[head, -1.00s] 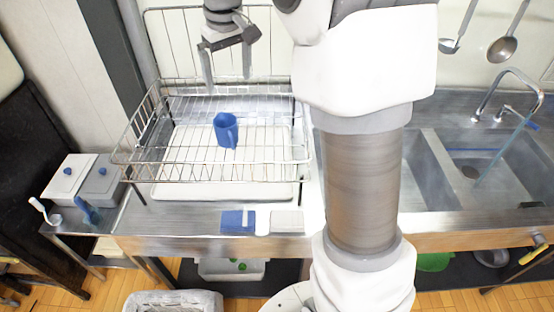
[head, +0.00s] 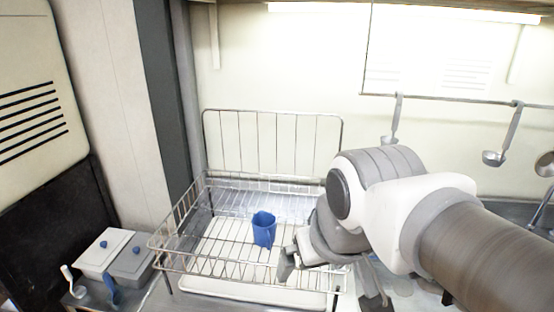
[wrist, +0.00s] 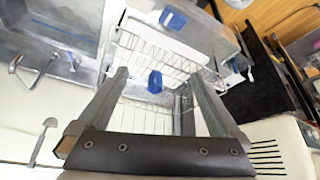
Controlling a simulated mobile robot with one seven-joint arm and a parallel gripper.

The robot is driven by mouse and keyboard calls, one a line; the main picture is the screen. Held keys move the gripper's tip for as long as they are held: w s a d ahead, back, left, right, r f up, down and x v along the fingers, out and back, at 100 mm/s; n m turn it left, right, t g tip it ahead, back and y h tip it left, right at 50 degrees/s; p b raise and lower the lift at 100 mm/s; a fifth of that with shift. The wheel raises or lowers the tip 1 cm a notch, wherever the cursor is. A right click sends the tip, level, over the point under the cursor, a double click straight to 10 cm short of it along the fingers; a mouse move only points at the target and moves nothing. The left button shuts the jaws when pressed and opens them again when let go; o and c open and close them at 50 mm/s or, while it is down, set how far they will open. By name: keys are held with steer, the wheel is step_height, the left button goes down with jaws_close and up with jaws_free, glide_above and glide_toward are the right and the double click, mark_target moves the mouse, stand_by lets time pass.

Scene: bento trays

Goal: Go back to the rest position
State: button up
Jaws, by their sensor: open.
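My gripper (head: 332,276) is in front of and to the right of the blue mug in the head view, beside the rack's right part. It also shows in the wrist view (wrist: 159,76), with its two fingers wide apart and nothing held between them. Part of the gripper is hidden by my arm in the head view.
Two lidded boxes, one white (head: 103,252) and one grey (head: 131,263), stand left of the rack. Ladles (head: 500,150) hang from a wall rail at the right. A faucet (wrist: 22,68) shows in the wrist view. The wall above the rack is clear.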

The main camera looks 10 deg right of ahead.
steer(key=shift+s+f, duration=0.6)
steer(key=shift+s, duration=0.35)
steer(key=shift+f+b, duration=0.35)
